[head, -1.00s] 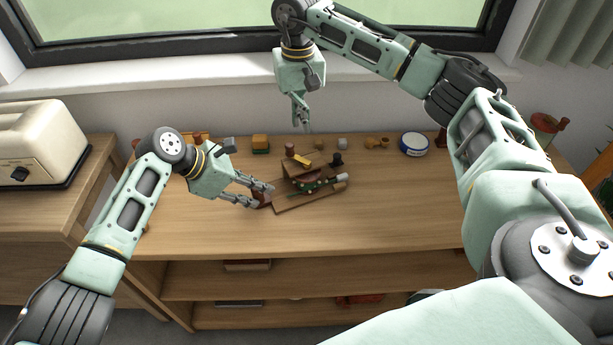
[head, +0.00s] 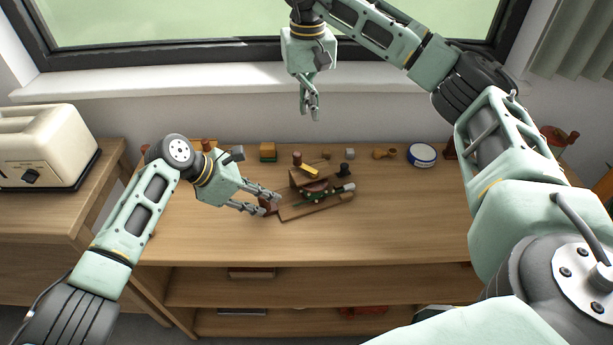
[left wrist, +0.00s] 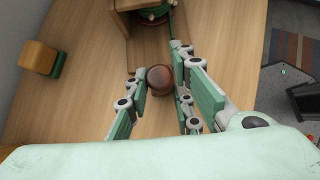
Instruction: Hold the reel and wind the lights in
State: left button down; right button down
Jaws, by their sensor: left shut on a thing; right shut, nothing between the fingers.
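The reel (head: 303,179) stands on a long wooden base (head: 320,208) in the middle of the table, with a string of green lights (head: 315,195) with small red spots around it. A brown knob (head: 297,158) and a yellow piece (head: 310,171) are on top. The reel shows partly at the top of the left wrist view (left wrist: 150,14). My left gripper (head: 275,203) is shut on a round brown post (left wrist: 159,79) at the base's left end. My right gripper (head: 309,112) is shut and empty, raised behind and above the reel.
Small blocks (head: 268,152) and a blue-and-white round tin (head: 422,155) stand along the back edge. A cream toaster (head: 45,148) is on the left cabinet. The window sill (head: 200,83) is behind.

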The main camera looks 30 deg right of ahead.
pick_arm(q)
jog(key=c, duration=2)
grip_release()
jog(key=shift+s+a+f, duration=0.1)
jog(key=shift+a+f, duration=0.05)
jog(key=shift+f, duration=0.2)
jog(key=o, duration=0.6)
jog(key=shift+r, duration=0.1)
jog(key=shift+c, duration=0.2)
jog(key=shift+r, duration=0.1)
jog(key=shift+r, duration=0.15)
